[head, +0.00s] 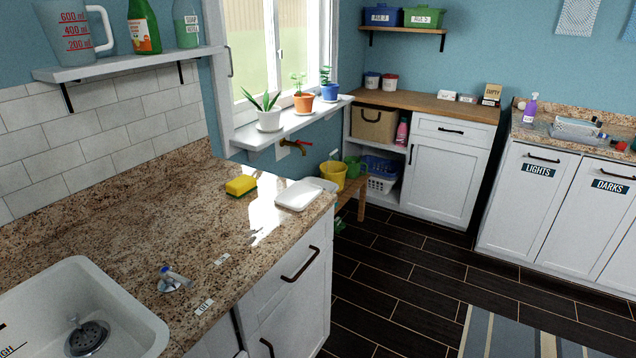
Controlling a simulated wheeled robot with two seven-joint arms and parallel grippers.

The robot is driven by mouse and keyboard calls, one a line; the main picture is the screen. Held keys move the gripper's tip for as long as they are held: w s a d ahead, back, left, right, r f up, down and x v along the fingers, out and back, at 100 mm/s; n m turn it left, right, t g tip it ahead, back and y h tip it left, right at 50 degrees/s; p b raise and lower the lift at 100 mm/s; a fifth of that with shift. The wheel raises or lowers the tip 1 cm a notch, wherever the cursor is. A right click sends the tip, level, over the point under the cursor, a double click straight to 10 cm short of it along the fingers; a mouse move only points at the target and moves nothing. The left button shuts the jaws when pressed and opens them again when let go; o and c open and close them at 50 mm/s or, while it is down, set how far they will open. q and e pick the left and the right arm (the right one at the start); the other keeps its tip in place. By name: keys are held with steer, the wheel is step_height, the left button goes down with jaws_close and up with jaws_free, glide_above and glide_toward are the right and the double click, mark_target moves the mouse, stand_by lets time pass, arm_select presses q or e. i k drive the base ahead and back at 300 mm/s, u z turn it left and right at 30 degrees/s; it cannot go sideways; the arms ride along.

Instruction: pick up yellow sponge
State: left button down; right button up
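A yellow sponge (241,185) with a dark green underside lies on the brown granite counter (190,230), in the middle left of the head view. It lies flat, a little left of a white tray, with a small gap between them. Nothing touches or covers it. Neither of my grippers shows in this view.
The white tray (297,195) sits near the counter's right end. A shelf (130,66) with bottles hangs above. Potted plants line the windowsill (290,125). Dark floor (400,270) is open at right.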

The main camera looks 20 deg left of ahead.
mark_target(237, 188)
steer(key=z, duration=0.15)
steer(key=i, duration=3.35)
steer(key=u, duration=3)
